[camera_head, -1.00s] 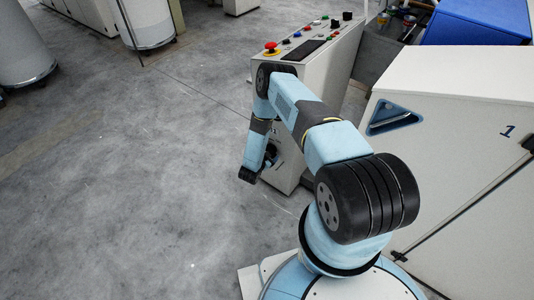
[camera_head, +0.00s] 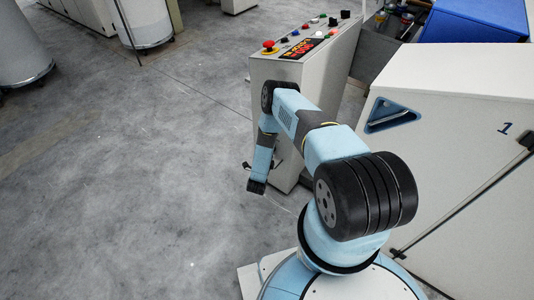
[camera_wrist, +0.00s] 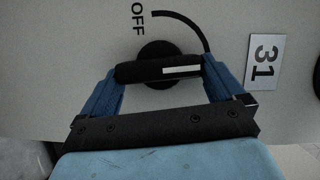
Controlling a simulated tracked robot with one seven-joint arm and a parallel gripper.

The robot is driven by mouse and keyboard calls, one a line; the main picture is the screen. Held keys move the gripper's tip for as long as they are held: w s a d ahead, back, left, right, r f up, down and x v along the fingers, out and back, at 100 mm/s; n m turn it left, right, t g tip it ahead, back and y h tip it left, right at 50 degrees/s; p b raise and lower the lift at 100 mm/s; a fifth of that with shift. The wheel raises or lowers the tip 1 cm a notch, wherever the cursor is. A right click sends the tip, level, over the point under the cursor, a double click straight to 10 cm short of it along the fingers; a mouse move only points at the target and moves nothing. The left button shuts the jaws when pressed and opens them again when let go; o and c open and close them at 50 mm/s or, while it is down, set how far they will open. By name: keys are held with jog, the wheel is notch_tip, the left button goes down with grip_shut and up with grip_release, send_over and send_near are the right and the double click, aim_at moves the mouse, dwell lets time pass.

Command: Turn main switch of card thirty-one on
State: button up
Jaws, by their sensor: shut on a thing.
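The main switch (camera_wrist: 155,50) is a round black knob with a bar handle on a pale panel in the wrist view. The white mark on the bar (camera_wrist: 181,71) points to the right of the picture. The word OFF (camera_wrist: 138,18) is printed sideways above, and a black arc runs from near it down to the right. A plate reading 31 (camera_wrist: 264,62) is on the right. My gripper (camera_wrist: 158,72) has its two blue fingers shut on the ends of the bar. Any ON mark is hidden or out of view. In the head view my arm hides the switch.
A white cabinet marked 1 (camera_head: 460,115) stands close on the right. Open grey floor (camera_head: 120,180) lies to the left.

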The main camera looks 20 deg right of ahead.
jog(key=shift+s+d+f+m, duration=0.15)
jog(key=shift+f+m, duration=0.15)
jog(key=shift+m, duration=0.2)
dwell(0.3)
jog(key=o, duration=0.6)
jog(key=shift+o, duration=0.3)
jog(key=v, duration=1.3)
jog(key=shift+s+a+f, duration=0.25)
jog(key=shift+f, duration=0.1)
jog(key=shift+w, duration=0.1)
